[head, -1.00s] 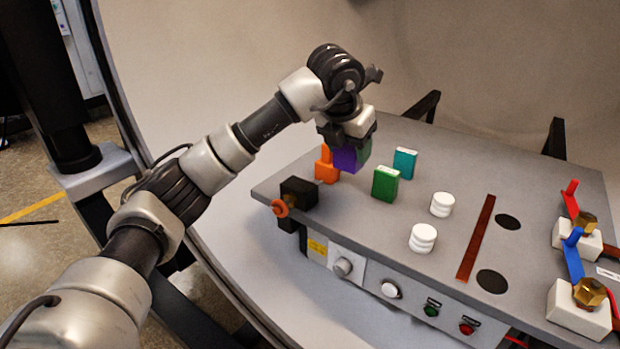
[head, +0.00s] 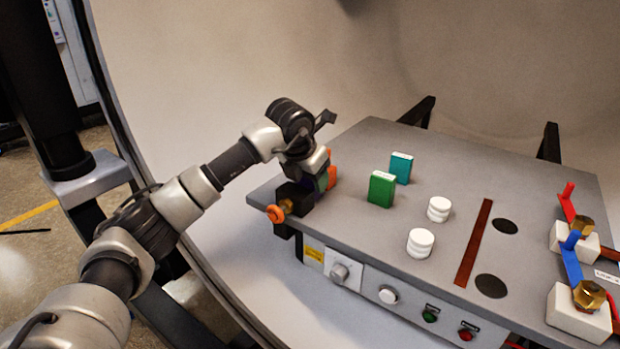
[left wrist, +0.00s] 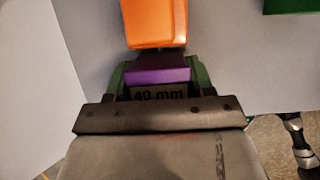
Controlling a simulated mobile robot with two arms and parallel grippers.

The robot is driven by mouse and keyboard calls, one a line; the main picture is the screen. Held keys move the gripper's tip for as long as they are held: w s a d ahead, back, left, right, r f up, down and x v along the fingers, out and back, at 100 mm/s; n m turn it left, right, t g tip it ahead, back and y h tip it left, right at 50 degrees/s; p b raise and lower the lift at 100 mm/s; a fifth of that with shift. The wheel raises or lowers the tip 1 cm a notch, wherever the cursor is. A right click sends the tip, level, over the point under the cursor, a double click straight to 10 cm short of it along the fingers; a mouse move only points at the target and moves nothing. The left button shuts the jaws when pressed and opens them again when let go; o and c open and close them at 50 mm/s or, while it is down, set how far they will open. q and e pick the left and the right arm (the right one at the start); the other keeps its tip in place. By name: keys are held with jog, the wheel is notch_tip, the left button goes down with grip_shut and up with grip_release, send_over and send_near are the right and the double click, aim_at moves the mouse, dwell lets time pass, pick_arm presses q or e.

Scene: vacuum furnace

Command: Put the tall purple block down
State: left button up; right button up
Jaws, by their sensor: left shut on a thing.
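My left gripper (head: 322,182) is over the left end of the grey tabletop. It is shut on the purple block (head: 321,181), of which only a small patch shows in the head view. In the left wrist view the purple block (left wrist: 158,70) sits between the two green-sided fingers (left wrist: 160,78), with a "40 mm" label on the gripper side. Whether its underside touches the tabletop is hidden. An orange block (head: 332,174) stands just beyond it, mostly hidden by the gripper; it shows larger in the left wrist view (left wrist: 155,22). My right gripper is not in view.
A green block (head: 381,189) and a teal block (head: 401,167) stand to the right on the tabletop (head: 350,225). Two white ribbed pieces (head: 420,243) stand further right. A black fitting with an orange ring (head: 275,213) is at the left edge, close to my gripper.

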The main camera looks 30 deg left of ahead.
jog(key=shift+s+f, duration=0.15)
pick_arm(q)
jog(key=o, duration=1.2)
jog(key=shift+c, duration=0.2)
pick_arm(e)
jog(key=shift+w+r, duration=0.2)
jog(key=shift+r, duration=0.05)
pick_arm(q)
jog(key=shift+s+r, duration=0.1)
jog(key=shift+r, duration=0.2)
jog(key=v, duration=1.1)
jog(key=shift+r+p, duration=0.25)
jog(key=shift+p, duration=0.2)
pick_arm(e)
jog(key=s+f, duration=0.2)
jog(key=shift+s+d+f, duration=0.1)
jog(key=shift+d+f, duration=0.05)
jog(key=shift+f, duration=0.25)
pick_arm(q)
jog(key=shift+s, duration=0.15)
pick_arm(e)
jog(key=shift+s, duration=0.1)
